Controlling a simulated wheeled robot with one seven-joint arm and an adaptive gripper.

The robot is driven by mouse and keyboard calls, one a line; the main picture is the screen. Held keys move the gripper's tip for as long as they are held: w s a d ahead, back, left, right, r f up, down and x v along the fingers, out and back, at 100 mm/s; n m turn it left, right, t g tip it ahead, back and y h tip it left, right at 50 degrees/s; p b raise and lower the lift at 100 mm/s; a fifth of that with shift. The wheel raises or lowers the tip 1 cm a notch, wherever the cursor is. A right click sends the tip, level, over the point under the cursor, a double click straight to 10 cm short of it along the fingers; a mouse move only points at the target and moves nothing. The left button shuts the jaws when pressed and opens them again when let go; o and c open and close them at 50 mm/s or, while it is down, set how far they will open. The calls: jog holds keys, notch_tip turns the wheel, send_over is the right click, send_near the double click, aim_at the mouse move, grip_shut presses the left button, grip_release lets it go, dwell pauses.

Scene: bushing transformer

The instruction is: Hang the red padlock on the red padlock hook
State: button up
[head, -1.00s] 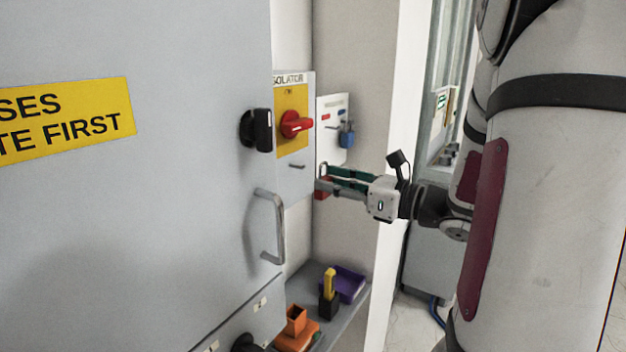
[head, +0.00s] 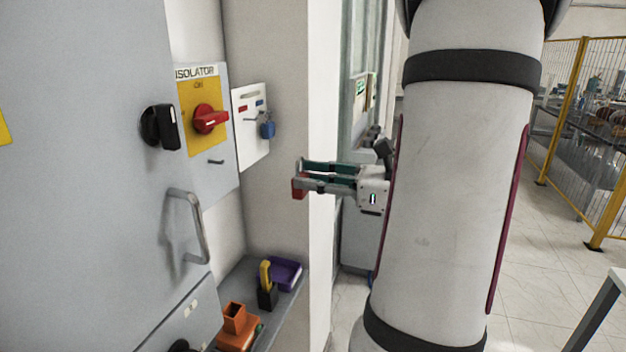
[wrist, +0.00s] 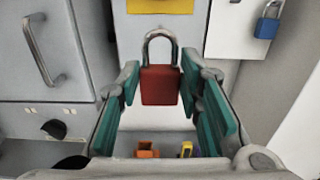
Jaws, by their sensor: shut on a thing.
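My gripper (head: 308,178) is shut on the red padlock (head: 299,188), held in the air by its fingertips. In the wrist view the padlock (wrist: 160,86) is upright between the green finger pads, with its metal shackle up. The white hook board (head: 246,145) is on the wall, up and left of my gripper in the head view. It has a red label (head: 243,108) and a blue label; a small peg (head: 250,119) shows below the red one. In the wrist view the board (wrist: 232,38) is at the upper right. The padlock is apart from the board.
A blue padlock (head: 267,129) hangs on the board's right side. Left of it are the isolator panel with a red knob (head: 208,119) and a cabinet handle (head: 188,225). A shelf below holds a purple tray (head: 287,274) and an orange holder (head: 234,319). A wall edge (head: 321,240) stands near my gripper.

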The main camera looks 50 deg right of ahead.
jog(key=shift+r, duration=0.2)
dwell(0.3)
jog(key=p+v, duration=0.3)
jog(key=v, duration=0.4)
dwell(1.0)
jog(key=shift+w, duration=0.15)
dwell(0.7)
